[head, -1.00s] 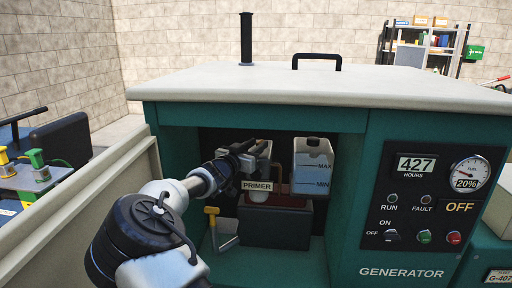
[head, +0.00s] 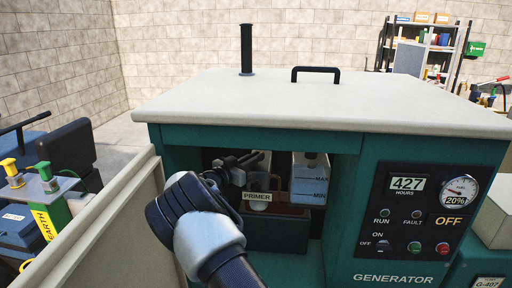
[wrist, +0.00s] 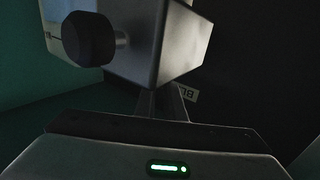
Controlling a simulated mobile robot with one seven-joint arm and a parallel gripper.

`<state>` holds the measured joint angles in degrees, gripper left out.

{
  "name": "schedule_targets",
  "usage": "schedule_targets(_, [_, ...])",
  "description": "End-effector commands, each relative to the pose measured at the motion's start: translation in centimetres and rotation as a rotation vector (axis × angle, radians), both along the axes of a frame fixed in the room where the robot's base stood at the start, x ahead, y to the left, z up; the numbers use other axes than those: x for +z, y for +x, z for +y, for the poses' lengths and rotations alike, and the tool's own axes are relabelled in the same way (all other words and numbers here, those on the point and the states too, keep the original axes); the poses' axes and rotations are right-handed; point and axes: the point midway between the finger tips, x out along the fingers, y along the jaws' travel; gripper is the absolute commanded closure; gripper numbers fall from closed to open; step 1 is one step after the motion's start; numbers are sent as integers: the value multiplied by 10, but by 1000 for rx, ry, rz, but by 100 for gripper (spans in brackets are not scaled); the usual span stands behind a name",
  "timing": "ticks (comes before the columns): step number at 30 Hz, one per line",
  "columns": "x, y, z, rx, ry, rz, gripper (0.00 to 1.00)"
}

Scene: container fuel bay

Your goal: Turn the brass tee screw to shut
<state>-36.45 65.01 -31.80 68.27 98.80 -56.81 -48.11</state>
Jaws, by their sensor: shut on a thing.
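My gripper (head: 240,165) is inside the open bay of the green generator (head: 352,225), just above the PRIMER label (head: 257,197). In the wrist view my gripper's fingers (wrist: 162,105) reach forward under a grey block (wrist: 150,45) with a black round knob (wrist: 88,38). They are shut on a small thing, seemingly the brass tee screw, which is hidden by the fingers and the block. The wrist view is dark, so the screw's angle cannot be told.
A white tank (head: 309,180) with MAX and MIN marks stands right of my gripper. The bay's top lid (head: 320,105) is close above. An open side panel (head: 90,232) stands to the left. The control panel (head: 418,215) is at the right.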

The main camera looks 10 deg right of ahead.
Motion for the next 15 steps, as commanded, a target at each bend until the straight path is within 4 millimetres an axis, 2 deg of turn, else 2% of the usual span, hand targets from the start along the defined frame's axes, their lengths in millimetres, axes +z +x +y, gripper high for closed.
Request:
schedule_targets(7, [-1,6,6,-139,0,-7,100])
schedule_targets(15, [3,5,6,-200,3,-1,100])
